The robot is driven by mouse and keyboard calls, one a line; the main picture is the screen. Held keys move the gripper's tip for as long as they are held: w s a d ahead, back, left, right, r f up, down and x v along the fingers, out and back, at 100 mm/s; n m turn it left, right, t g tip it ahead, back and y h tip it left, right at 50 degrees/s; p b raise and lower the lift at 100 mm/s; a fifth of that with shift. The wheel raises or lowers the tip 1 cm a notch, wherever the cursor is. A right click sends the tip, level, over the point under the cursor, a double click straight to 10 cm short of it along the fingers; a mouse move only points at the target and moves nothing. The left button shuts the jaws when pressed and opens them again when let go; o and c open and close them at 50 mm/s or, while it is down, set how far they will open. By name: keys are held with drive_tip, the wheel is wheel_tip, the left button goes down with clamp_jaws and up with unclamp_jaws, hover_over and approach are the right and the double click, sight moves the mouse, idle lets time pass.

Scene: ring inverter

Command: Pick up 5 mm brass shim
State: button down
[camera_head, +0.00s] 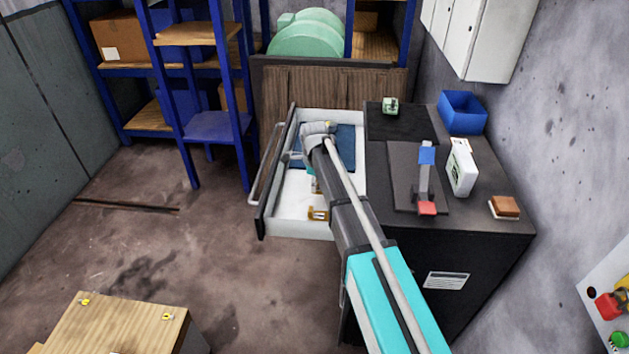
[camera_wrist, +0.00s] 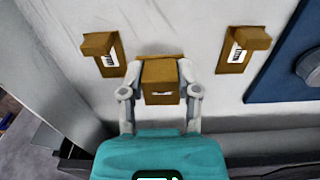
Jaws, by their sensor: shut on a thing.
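In the wrist view my gripper (camera_wrist: 159,72) is shut on the middle one of three brass shims (camera_wrist: 160,76), one finger on each side of its raised block. The held shim's marking is hidden, so I cannot read its size. A left brass shim (camera_wrist: 103,46) and a right brass shim (camera_wrist: 243,48) stand apart from it, with labels too small to read. In the head view my wrist hangs over the open drawer (camera_head: 290,215), and my arm hides much of the inside. One brass shim (camera_head: 318,214) shows near the drawer's front end.
A blue mat (camera_head: 345,142) lies in the drawer and also shows in the wrist view (camera_wrist: 290,75). The drawer's walls are close around my gripper. The black cabinet top at right holds a blue bin (camera_head: 463,112), a white bottle (camera_head: 461,168) and a stand (camera_head: 424,180).

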drive_tip(key=s+d+r+p, duration=0.2)
drive_tip(key=s+r+p, duration=0.5)
drive_tip(key=s, duration=0.5)
drive_tip(key=shift+d+r, duration=0.35)
drive_tip(key=shift+r, duration=0.15)
